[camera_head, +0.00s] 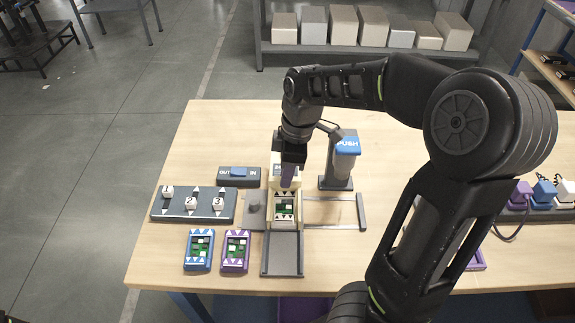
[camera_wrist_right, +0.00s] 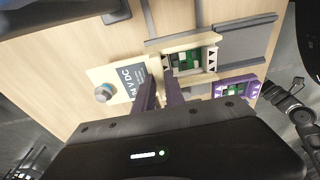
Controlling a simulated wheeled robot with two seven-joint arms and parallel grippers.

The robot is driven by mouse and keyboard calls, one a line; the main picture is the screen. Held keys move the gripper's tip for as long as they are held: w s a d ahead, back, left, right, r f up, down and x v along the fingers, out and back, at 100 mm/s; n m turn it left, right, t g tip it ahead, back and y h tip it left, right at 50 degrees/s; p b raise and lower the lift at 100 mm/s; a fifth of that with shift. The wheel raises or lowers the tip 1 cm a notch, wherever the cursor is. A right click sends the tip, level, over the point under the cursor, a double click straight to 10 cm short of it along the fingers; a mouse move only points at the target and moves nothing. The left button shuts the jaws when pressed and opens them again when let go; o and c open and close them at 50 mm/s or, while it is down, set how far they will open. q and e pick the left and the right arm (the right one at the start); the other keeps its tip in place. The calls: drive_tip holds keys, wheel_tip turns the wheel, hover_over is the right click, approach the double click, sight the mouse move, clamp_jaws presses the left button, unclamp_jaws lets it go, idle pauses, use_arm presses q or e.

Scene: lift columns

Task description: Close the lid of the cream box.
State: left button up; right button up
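The cream box (camera_head: 285,222) stands near the middle of the table with a green circuit board inside, and its top is open. It also shows in the right wrist view (camera_wrist_right: 187,60). A cream panel with a dark "24V DC" label and a round knob (camera_wrist_right: 104,92) lies beside the box in that view and looks like its swung-back lid. My right gripper (camera_head: 288,178) points down over the far side of the box. Its fingers (camera_wrist_right: 162,80) are a small gap apart near the panel's edge, with nothing clearly between them. A black arm at the wrist view's right edge looks like my left; its gripper is unclear.
A grey tray (camera_head: 283,262) adjoins the box's near side. A blue device (camera_head: 199,250) and a purple device (camera_head: 236,251) lie to the left. A numbered block (camera_head: 193,205) is beyond them. A post with a blue PUSH cap (camera_head: 346,147) stands close to my right gripper.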

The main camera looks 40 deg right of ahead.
clamp_jaws()
drive_tip(key=shift+s+a+r+p, duration=0.1)
drive_tip(key=shift+s+a+p, duration=0.6)
drive_tip(key=shift+s, duration=0.3)
drive_tip(key=shift+s+a+p, duration=0.45)
drive_tip(key=shift+s+a, duration=0.3)
drive_tip(key=shift+s, duration=0.2)
drive_tip(key=shift+s+a+p, duration=0.4)
drive_tip(key=shift+s+a, duration=0.25)
drive_tip(key=shift+s, duration=0.2)
drive_tip(key=shift+s+a+p, duration=0.4)
drive_tip(key=shift+s+a, duration=0.25)
drive_tip(key=shift+s, duration=0.15)
drive_tip(key=o, duration=0.5)
unclamp_jaws()
